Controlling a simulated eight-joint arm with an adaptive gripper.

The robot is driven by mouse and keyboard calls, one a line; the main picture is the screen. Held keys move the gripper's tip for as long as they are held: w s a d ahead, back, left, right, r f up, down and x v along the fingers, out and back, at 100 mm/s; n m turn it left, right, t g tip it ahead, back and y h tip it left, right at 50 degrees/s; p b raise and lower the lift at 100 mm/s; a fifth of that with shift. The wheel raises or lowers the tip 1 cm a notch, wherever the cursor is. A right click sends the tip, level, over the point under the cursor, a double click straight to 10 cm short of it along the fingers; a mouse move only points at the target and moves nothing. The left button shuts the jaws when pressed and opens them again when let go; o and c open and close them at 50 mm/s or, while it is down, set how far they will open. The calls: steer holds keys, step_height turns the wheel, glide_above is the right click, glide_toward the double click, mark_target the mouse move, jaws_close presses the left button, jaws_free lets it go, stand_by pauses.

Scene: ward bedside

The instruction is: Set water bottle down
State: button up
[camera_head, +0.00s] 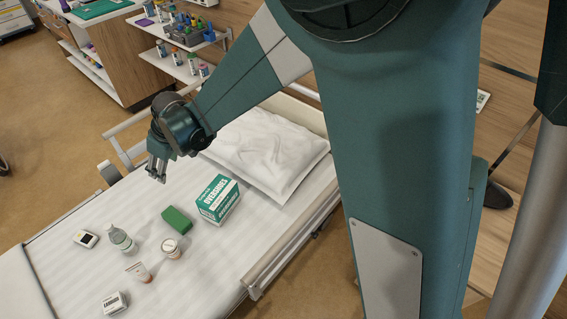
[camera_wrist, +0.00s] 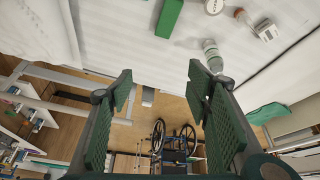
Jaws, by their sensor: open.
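The water bottle (camera_head: 122,240), clear with a pale cap, stands on the white bed sheet (camera_head: 60,268) among several small items. In the wrist view the bottle (camera_wrist: 210,52) shows beyond the right fingertip, partly hidden by it. My gripper (camera_head: 157,173) is above the bed near the pillow, well apart from the bottle. In the wrist view my gripper (camera_wrist: 160,75) has its fingers wide apart with nothing between them.
A pillow (camera_head: 262,150) lies behind. A wheelchair (camera_wrist: 174,140) stands on the floor.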

steer(key=s+d+r+m+t, duration=0.15)
steer(key=d+r, duration=0.35)
steer(key=d, duration=0.5)
steer(key=s+d+r+m+h, duration=0.1)
steer(key=d+r+m, duration=0.3)
steer(key=d, duration=0.7)
steer(key=s+d+r+m+t, duration=0.1)
steer(key=d+r, duration=0.5)
steer(key=d, duration=0.4)
steer(key=s+d+m+t+h, duration=0.1)
steer(key=s+d+m, duration=0.2)
steer(key=s+d, duration=0.6)
steer(key=s+d+r+m+t+h, duration=0.1)
steer(key=s+d+m+h, duration=0.1)
steer(key=s+d, duration=0.7)
steer(key=d+m, duration=0.1)
steer(key=d, duration=0.6)
steer(key=shift+m, duration=0.35)
